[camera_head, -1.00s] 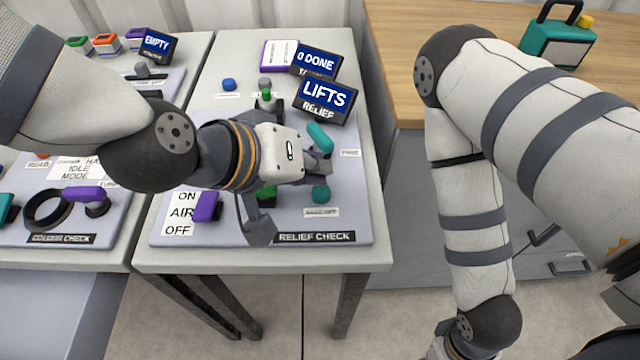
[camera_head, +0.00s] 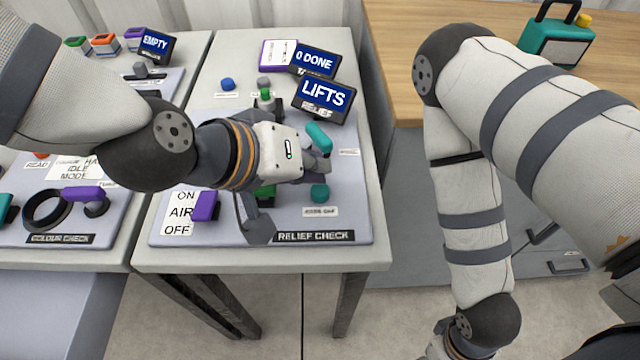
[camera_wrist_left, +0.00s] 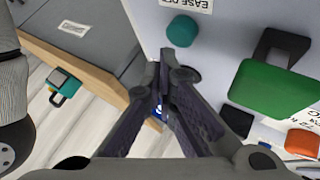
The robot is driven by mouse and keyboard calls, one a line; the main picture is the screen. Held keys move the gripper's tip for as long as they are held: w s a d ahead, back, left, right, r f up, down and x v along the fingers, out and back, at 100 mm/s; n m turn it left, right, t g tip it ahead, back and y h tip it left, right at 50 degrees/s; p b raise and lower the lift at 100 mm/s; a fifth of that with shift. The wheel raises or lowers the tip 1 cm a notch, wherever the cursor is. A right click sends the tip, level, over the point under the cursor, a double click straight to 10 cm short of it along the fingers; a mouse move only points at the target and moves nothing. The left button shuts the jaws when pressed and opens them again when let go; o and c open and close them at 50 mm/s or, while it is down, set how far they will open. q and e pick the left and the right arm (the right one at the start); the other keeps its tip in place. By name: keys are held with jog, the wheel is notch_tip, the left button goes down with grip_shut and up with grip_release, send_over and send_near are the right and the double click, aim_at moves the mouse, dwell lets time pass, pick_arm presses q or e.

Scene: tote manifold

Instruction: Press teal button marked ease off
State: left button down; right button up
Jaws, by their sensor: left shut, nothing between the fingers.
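The teal button (camera_head: 320,193) is a round knob on the relief check panel, just above its white "ease off" label (camera_head: 320,212). In the left wrist view the teal button (camera_wrist_left: 182,31) stands close beyond my fingertips, beside the label (camera_wrist_left: 190,4). My left gripper (camera_head: 318,168) is above the panel, a little behind the button in the head view. In the left wrist view its fingers (camera_wrist_left: 166,68) are together and empty, with a visible gap to the button. My right gripper is out of view; only parts of my right arm show.
A teal-capped lever (camera_head: 319,136) stands behind the gripper, near a screen reading "LIFTS" (camera_head: 325,97). A purple air lever (camera_head: 206,206) is at the panel's left. A green block (camera_wrist_left: 273,88) sits near the fingers. A wooden bench (camera_head: 400,60) stands to the right.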

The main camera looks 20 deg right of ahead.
aim_at(315, 187)
pick_arm(q)
jog(key=shift+f, duration=0.15)
jog(key=shift+f, duration=0.3)
jog(key=shift+f, duration=0.5)
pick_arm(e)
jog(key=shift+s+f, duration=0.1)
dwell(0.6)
pick_arm(q)
jog(key=shift+r+p, duration=0.45)
jog(key=shift+r, duration=0.55)
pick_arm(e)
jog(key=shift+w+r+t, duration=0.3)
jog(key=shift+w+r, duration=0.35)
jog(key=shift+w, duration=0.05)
pick_arm(q)
notch_tip(315, 187, up, 3)
jog(key=shift+f+p, duration=0.15)
jog(key=shift+p, duration=0.4)
jog(key=shift+r, duration=1.1)
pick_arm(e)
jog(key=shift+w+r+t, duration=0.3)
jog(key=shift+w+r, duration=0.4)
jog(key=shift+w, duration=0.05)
